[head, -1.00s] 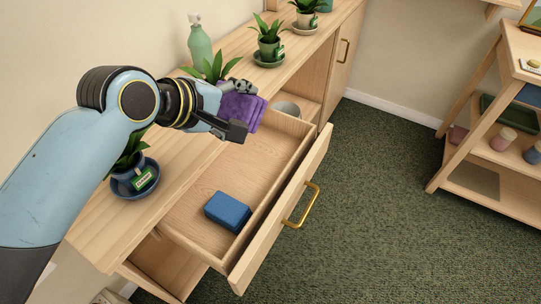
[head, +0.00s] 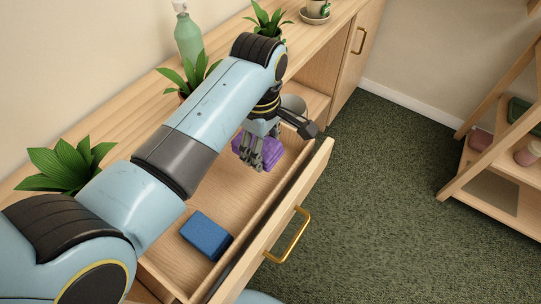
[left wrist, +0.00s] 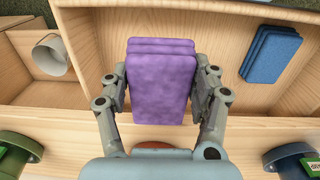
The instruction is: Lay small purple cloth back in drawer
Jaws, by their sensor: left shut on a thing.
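The small purple cloth (head: 268,146) is a folded stack between the fingers of my left gripper (head: 257,158). In the left wrist view the cloth (left wrist: 160,88) fills the middle, with a grey finger of the gripper (left wrist: 163,92) on each side. The wooden drawer (head: 313,180) is pulled open, and the cloth is low over its far end; I cannot tell whether it touches the bottom. A folded blue cloth (head: 206,236) lies in the drawer's near part, apart from the purple one. It also shows in the left wrist view (left wrist: 271,55). My right gripper is not in view.
The cabinet top (head: 135,118) carries potted plants (head: 66,166) and a green bottle (head: 188,38) beside my arm. A grey-white cup (head: 293,104) stands just past the drawer's far end. A wooden shelf (head: 462,180) is at the right, with clear carpet between.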

